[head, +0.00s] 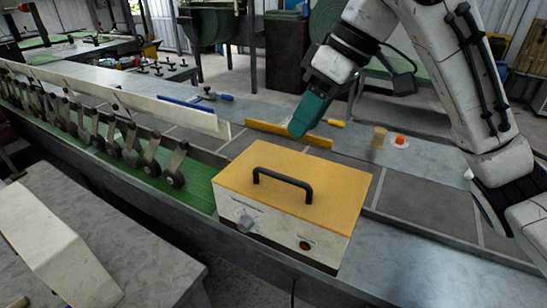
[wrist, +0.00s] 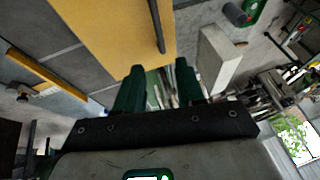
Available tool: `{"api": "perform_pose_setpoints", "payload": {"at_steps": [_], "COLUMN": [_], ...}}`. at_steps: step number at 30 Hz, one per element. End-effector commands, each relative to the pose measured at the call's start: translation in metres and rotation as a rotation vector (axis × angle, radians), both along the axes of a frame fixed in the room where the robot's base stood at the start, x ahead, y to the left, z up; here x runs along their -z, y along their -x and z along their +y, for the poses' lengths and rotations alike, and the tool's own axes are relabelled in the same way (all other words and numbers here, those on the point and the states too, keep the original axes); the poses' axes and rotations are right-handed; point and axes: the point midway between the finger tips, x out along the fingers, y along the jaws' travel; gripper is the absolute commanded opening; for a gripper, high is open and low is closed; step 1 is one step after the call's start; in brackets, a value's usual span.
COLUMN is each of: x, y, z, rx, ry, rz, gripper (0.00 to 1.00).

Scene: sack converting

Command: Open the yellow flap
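The yellow flap (head: 335,192) is the flat lid of a pale box (head: 262,228), with a black bar handle (head: 283,176) on top. It lies level and looks closed. My gripper (head: 297,130) is above and behind the box in the head view, apart from the handle. In the wrist view the flap (wrist: 105,25) fills the upper left, with part of the dark handle (wrist: 158,28) at its right. My two green fingers (wrist: 167,65) stand apart with nothing seen held between them.
A yellow bar (head: 265,130) lies behind the box, near my gripper. A brush (head: 379,137) and an orange knob (head: 399,141) stand to its right. A row of metal levers (head: 130,150) lines the bench at left. The grey surface right of the box (head: 415,205) is clear.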

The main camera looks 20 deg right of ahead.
Motion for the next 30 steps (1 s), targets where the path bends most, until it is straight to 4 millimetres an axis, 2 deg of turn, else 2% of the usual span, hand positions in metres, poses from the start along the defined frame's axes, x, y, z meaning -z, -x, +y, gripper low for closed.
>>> {"api": "perform_pose_setpoints", "payload": {"at_steps": [12,16,21,30], "x": [0.065,0.08,0.09,0.092], "y": [-0.014,-0.018,-0.02,-0.021], "z": [0.026,0.033,0.037,0.038], "rx": [-0.001,0.0,0.001,0.0], "ry": [-0.002,-0.002,-0.003,-0.003], "rz": [0.0,0.001,-0.002,-0.002], "gripper": [0.38,0.38,0.38,0.38]}}
